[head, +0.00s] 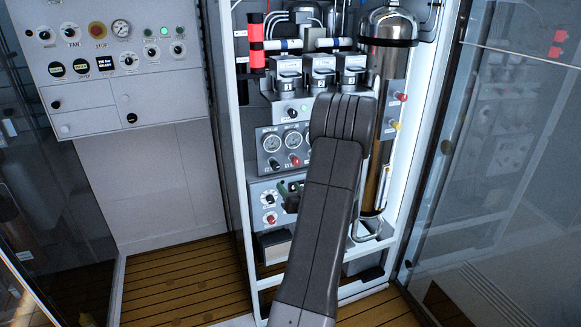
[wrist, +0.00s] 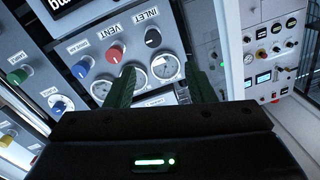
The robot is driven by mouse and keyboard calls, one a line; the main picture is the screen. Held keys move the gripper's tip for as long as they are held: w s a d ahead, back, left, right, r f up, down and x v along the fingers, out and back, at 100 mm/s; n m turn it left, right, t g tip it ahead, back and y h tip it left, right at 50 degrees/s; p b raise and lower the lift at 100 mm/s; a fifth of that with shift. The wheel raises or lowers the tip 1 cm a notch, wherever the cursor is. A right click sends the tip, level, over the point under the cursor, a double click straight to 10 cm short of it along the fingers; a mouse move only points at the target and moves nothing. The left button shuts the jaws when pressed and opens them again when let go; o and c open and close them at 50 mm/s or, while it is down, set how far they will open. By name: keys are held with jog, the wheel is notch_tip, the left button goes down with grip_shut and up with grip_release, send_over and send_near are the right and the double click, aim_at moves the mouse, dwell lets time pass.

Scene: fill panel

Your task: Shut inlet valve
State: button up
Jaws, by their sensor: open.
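The inlet valve is a small black knob (wrist: 152,37) beside an INLET label in the wrist view, which shows the panel turned nearly upside down. In the head view a dark knob (head: 275,163) under the left gauge appears to be the same one. My gripper (wrist: 162,80) is open and empty, with its two dark green fingers apart in front of the gauges. The inlet knob lies above the fingertips in the wrist picture, not between them. In the head view my arm hides most of the gripper.
A red VENT knob (wrist: 115,54) sits close to the inlet knob. Green (wrist: 18,75) and blue (wrist: 60,103) knobs are at the left. A shiny cylinder (head: 386,80) and the pale cabinet frame (head: 237,160) flank the panels.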

aim_at(276, 168)
jog(key=p+x, duration=0.1)
jog(key=x, duration=0.3)
jog(key=p+x, duration=0.2)
jog(key=x, duration=0.3)
jog(key=d+p+x, duration=0.1)
jog(key=p+x, duration=0.1)
jog(key=x, duration=0.3)
jog(key=shift+w, duration=0.25)
jog(key=c, duration=1)
jog(key=shift+o, duration=0.2)
jog(key=b, duration=0.3)
jog(key=shift+f, duration=0.2)
